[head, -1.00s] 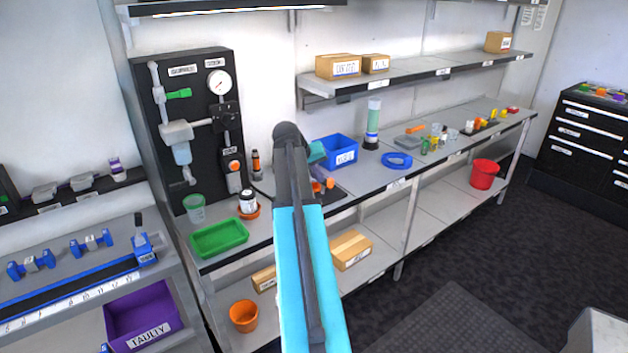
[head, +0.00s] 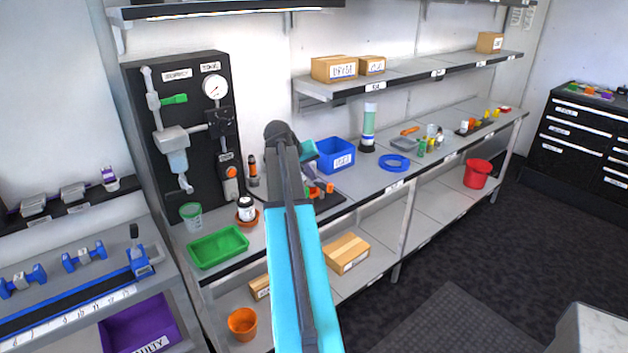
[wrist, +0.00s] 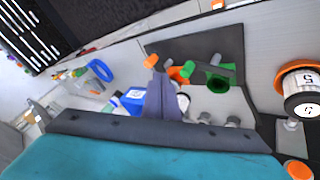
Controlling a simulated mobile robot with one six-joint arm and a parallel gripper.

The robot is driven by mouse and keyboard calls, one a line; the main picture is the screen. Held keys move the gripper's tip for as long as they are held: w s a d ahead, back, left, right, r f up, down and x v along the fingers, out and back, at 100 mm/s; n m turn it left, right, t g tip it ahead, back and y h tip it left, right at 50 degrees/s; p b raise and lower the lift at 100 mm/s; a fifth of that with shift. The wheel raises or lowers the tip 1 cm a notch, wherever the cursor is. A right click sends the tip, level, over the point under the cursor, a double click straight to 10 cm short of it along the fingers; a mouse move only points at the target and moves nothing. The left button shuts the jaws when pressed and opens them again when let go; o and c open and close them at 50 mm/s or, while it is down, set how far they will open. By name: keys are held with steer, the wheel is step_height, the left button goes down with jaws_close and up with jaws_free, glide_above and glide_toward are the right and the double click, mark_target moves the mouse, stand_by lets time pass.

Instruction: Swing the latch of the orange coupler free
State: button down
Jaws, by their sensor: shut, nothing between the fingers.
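The orange coupler (wrist: 181,73) shows in the wrist view just beyond my fingertips, on a dark panel (wrist: 195,46). An orange end piece (wrist: 152,62) lies to its left; I cannot tell which part is the latch. A green coupler (wrist: 219,80) sits to the right. My gripper (wrist: 165,82) is shut and empty, pointing toward the orange coupler and hiding part of it. I cannot tell whether they touch. In the head view, orange parts (head: 320,188) show on the bench beside my arm, which hides much of them.
A blue bin (head: 335,155) stands on the bench behind the fittings. A green tray (head: 217,247) and a white jar (head: 245,208) are to the left. A black board with a gauge (head: 215,88) stands at the back left. Open bench lies near the blue ring (head: 394,163).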

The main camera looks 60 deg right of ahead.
steer(key=p, duration=0.3)
glide_toward(326, 192)
steer(key=shift+x, duration=2.3)
